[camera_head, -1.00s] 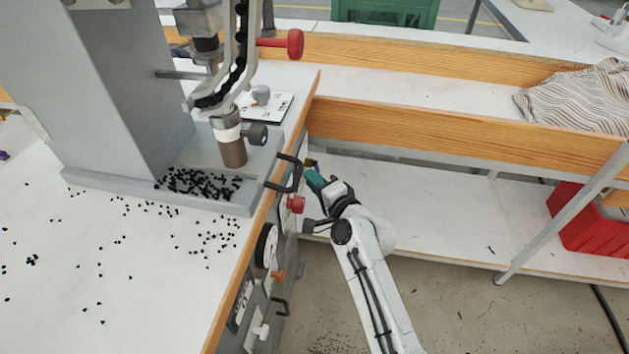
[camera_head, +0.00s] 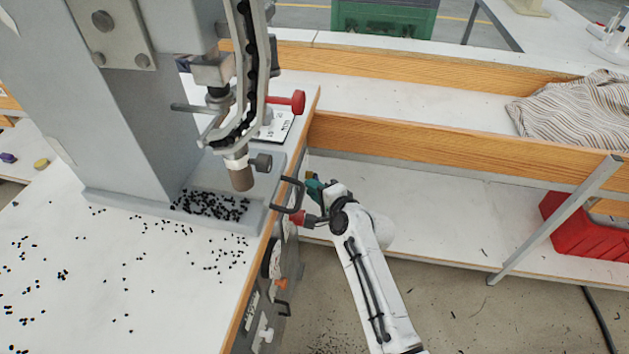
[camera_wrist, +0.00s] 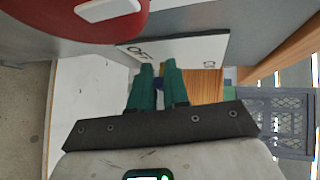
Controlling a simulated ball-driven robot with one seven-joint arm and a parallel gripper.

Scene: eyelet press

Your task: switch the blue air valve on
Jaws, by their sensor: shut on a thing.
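My gripper (camera_head: 314,188) has teal fingers and reaches the front side of the press bench, beside a black handle. In the wrist view the fingers (camera_wrist: 158,75) are nearly together. A small dark blue piece (camera_wrist: 158,84) shows between them; it looks like the blue air valve's handle, and the gripper is shut on it. Most of the valve is hidden by the fingers. A white label plate (camera_wrist: 195,50) reading OFF lies just beyond the fingertips. In the head view I cannot make out the valve or its position.
A red knob (camera_head: 297,217) sits close below the fingers and looms large in the wrist view (camera_wrist: 60,18). The black handle (camera_head: 291,195) is close on the left. A white shelf (camera_head: 430,215) runs right, with a red crate (camera_head: 585,230) beyond.

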